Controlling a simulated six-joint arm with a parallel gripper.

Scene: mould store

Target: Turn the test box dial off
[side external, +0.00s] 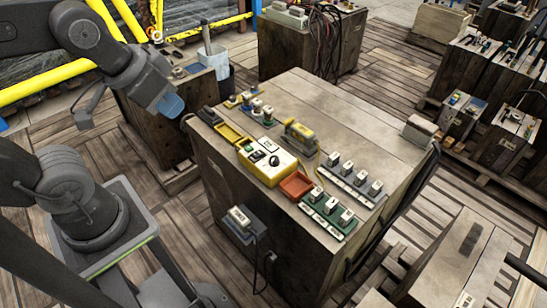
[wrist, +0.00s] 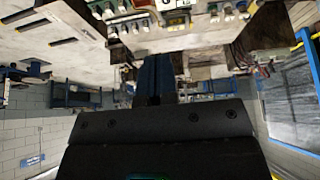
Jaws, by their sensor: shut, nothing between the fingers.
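The test box is a yellow box with a pale top panel (side external: 262,153) on the wooden crate-like bench in the side view. A black round knob, which looks like the dial (side external: 274,160), sits on its top; its setting is too small to read. My gripper (side external: 172,106) is left of the bench, above and well apart from the test box. Its blue fingers are together with nothing between them, and they show in the wrist view (wrist: 155,75). The wrist view cuts off most of the bench items at its top edge.
The bench top (side external: 352,108) is bare toward the back. A yellow tray (side external: 228,133) and an orange tray (side external: 296,184) flank the box. A yellow device (side external: 299,135) stands behind it. Several small blocks (side external: 340,212) stand in rows at right. A yellow railing (side external: 45,82) is behind my arm.

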